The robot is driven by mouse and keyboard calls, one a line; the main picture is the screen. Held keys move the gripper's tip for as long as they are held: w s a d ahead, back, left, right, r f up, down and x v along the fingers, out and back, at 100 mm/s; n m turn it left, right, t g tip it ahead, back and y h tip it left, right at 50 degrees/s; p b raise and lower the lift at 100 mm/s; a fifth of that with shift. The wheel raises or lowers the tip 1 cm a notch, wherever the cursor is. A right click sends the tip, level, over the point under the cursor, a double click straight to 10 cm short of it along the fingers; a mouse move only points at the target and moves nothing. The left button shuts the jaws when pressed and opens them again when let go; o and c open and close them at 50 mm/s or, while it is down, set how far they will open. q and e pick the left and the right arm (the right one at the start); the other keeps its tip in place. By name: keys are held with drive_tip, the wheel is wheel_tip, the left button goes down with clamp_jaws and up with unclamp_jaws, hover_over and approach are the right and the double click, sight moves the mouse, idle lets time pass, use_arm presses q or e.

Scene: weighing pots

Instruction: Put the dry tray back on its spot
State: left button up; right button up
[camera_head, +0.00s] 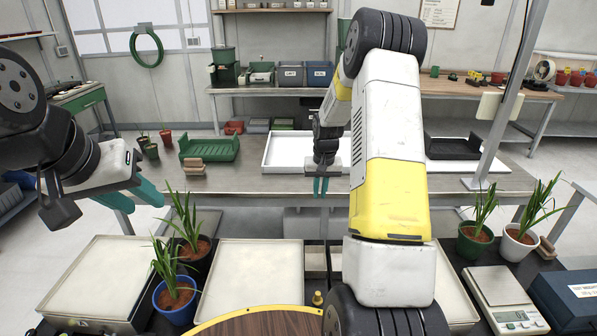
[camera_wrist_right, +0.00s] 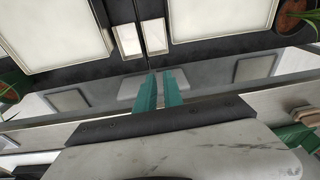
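Several trays show in the head view, and I cannot tell which is the dry one. A green tray (camera_head: 209,149) stands at the left on the back table. A white tray (camera_head: 284,151) lies at the middle, partly hidden by my right arm. A black tray (camera_head: 452,148) stands on a white surface (camera_head: 478,167) at the right. My right gripper (camera_head: 321,186) hangs at the white tray's near edge, pointing down. Its teal fingers (camera_wrist_right: 160,92) are slightly apart and empty in the right wrist view. My left gripper (camera_head: 133,198) is open and empty, left of the table.
Two cream-topped trays (camera_head: 92,279) (camera_head: 247,279) lie on the near bench among potted plants (camera_head: 175,294). A scale (camera_head: 497,287) and a dark blue box (camera_head: 570,298) are at right. Wooden blocks (camera_head: 194,167) lie before the green tray. A metal post (camera_head: 503,110) rises at right.

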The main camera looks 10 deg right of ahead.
drive_tip(key=s+a+r+t, duration=0.1)
drive_tip(key=s+a+r, duration=0.1)
drive_tip(key=s+r, duration=0.35)
drive_tip(key=s+a+r+n+t, duration=0.1)
drive_tip(key=s+a+r, duration=0.2)
drive_tip(key=r, duration=0.5)
drive_tip(key=s+a+r, duration=0.2)
drive_tip(key=s+r, duration=0.2)
drive_tip(key=r, duration=0.3)
drive_tip(key=s+a+r+n+t+y, duration=0.1)
drive_tip(key=s+a+r, duration=0.2)
drive_tip(key=s, duration=0.6)
drive_tip(key=s+a+r+t+y, duration=0.1)
drive_tip(key=s+a+r, duration=0.1)
drive_tip(key=s, duration=0.7)
drive_tip(key=shift+s+a+r+n+t, duration=0.3)
drive_tip(key=shift+a+r+n, duration=0.1)
drive_tip(key=shift+r, duration=0.25)
